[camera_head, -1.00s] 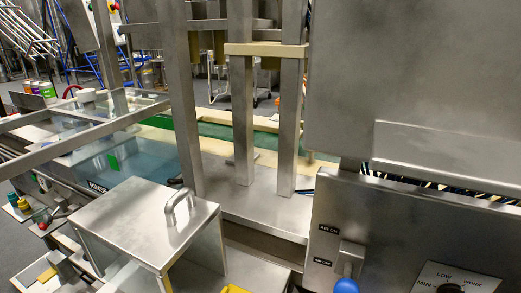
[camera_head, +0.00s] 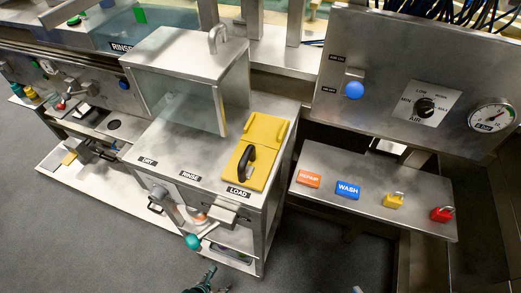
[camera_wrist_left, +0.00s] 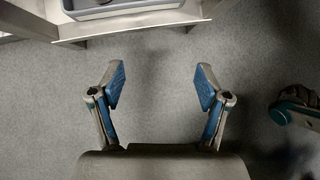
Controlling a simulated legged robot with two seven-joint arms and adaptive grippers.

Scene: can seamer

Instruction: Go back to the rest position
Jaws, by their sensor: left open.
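My left gripper (camera_head: 207,282) shows at the bottom edge of the head view, in front of the machine and over the grey floor. In the left wrist view its two blue-padded fingers (camera_wrist_left: 160,85) stand wide apart with only bare floor between them; it is open and empty. A dark and teal part (camera_wrist_left: 295,108) at the right edge of the left wrist view looks like part of my right gripper. Its fingers cannot be made out. A small tip at the bottom of the head view may also belong to it.
The steel bench (camera_head: 187,158) carries a glass-sided hood (camera_head: 178,90) and a yellow plate with a black handle (camera_head: 253,155). A teal-knobbed lever (camera_head: 193,241) sticks out at its front. A shelf (camera_head: 335,165) holds orange and blue labels and padlocks. Grey floor (camera_head: 90,235) is free in front.

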